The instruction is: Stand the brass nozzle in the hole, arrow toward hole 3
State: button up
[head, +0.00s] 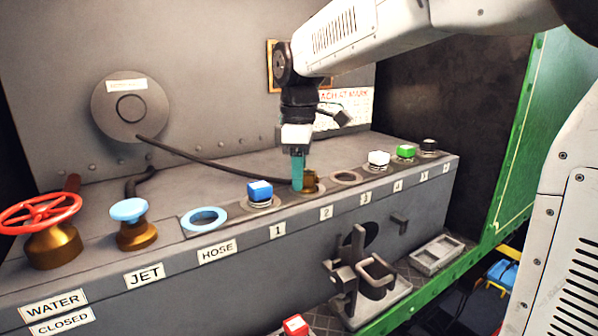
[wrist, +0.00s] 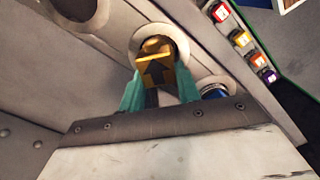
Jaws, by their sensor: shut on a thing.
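My gripper (head: 299,184) points down at the panel, with its teal fingers (wrist: 132,95) shut on the brass nozzle (head: 311,183). The nozzle is upright at the ring of hole 2; how deep it sits is hidden. In the wrist view the nozzle (wrist: 157,73) shows a dark arrow on its top, inside the pale ring of the hole (wrist: 137,42). The arrow points to the top of the picture, while open hole 3 (wrist: 85,14) lies to the upper left. Hole 3 (head: 345,177) is empty in the head view.
A blue cap (head: 260,191) fills hole 1. White (head: 378,158), green (head: 405,152) and black (head: 429,145) caps fill the holes beyond 3. A dark hose (head: 210,163) lies behind the row. A blue ring (head: 204,218) and red wheel (head: 42,214) are at left.

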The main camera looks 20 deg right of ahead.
jog(key=n, duration=0.4)
jog(key=shift+s+a, duration=0.1)
jog(key=shift+s, duration=0.15)
jog(key=o, duration=1.9)
jog(key=shift+r, duration=0.2)
jog(key=shift+r, duration=1.05)
jog(key=shift+r, duration=0.1)
jog(key=shift+r, duration=2.4)
